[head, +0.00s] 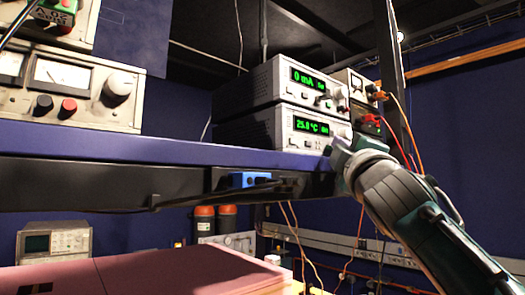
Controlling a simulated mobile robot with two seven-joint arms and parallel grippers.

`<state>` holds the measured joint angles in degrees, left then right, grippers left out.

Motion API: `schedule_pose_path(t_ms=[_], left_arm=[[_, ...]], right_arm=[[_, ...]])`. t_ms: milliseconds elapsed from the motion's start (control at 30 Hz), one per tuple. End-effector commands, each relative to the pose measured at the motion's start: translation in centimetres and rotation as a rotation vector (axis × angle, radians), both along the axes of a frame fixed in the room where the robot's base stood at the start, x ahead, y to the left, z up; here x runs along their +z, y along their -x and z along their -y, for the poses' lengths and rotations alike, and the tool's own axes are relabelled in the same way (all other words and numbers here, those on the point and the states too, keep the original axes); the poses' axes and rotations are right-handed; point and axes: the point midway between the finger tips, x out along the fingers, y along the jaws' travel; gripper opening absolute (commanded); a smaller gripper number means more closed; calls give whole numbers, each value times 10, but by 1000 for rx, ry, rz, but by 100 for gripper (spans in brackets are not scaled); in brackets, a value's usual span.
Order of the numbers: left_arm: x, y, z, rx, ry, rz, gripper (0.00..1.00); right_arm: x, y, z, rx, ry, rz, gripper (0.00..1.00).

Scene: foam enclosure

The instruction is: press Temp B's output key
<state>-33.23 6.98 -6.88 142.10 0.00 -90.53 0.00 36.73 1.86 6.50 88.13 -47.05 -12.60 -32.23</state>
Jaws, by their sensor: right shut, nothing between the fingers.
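Two stacked bench units stand on the blue shelf at centre right. The lower unit (262,130) has a green display (312,127) reading about 25.0 °C, with small keys and knobs below and beside it. The upper unit (262,84) reads 0 mA. No "Temp B" label is legible, and the output key cannot be singled out. My right gripper (340,146) is shut and empty, close to the right part of the lower unit's front. It hides the lower right corner, and I cannot tell whether it touches. My left gripper is not in view.
The blue shelf edge (120,143) runs below the units. Power supplies (72,90) stand at left. A dark post (391,80) and orange cables (403,122) are at right. Below are a pink foam surface (150,272) and an oscilloscope (54,242).

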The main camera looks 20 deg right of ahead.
Motion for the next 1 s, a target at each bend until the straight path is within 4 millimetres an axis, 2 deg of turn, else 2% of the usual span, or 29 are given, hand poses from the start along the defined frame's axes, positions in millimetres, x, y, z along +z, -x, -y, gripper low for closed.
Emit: schedule_pose_path(t_ms=[33,633,1000], left_arm=[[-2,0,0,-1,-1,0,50],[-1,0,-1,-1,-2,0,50],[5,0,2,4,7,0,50]], right_arm=[[-11,-4,-5,9,-4,-24,0],[-12,-4,-6,11,-8,-26,0],[-17,10,0,9,-8,-27,0]])
